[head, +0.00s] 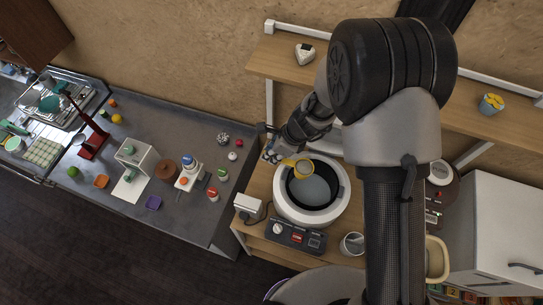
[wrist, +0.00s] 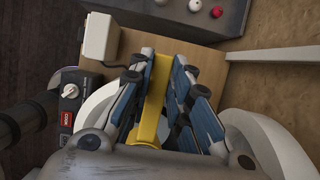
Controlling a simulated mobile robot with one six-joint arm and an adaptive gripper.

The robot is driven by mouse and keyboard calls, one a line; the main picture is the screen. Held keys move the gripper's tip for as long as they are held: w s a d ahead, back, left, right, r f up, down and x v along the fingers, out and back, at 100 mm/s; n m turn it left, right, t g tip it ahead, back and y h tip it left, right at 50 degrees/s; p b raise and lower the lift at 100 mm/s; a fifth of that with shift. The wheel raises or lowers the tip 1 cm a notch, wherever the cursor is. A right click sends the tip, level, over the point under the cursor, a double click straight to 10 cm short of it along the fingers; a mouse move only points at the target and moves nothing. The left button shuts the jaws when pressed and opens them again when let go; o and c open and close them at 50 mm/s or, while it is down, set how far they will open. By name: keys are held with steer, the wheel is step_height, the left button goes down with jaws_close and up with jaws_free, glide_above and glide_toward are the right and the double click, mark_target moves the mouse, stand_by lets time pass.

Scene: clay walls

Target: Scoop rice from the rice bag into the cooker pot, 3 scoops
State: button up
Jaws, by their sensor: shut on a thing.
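The white round cooker (head: 281,207) stands open on a wooden counter, with a dark ring around its pot (head: 314,190). The pot's inside looks pale grey; I cannot tell whether that is rice. My gripper (head: 277,153) is at the cooker's upper left edge, shut on the handle of a yellow scoop (head: 303,168). The scoop's bowl is over the upper part of the pot; what is in it is unclear. In the wrist view the yellow handle (wrist: 155,95) runs between the blue-grey fingers (wrist: 162,85). I cannot clearly identify the rice bag.
A control panel (head: 296,236) is at the cooker's front. A white box (head: 248,206) stands to its left, and a metal cup (head: 352,244) at its lower right. A large round-rimmed thing (head: 318,285) is partly visible below. The grey counter (head: 130,215) at left holds many small objects.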

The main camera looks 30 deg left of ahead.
steer(key=shift+d+b, duration=0.1)
steer(key=shift+b, duration=0.55)
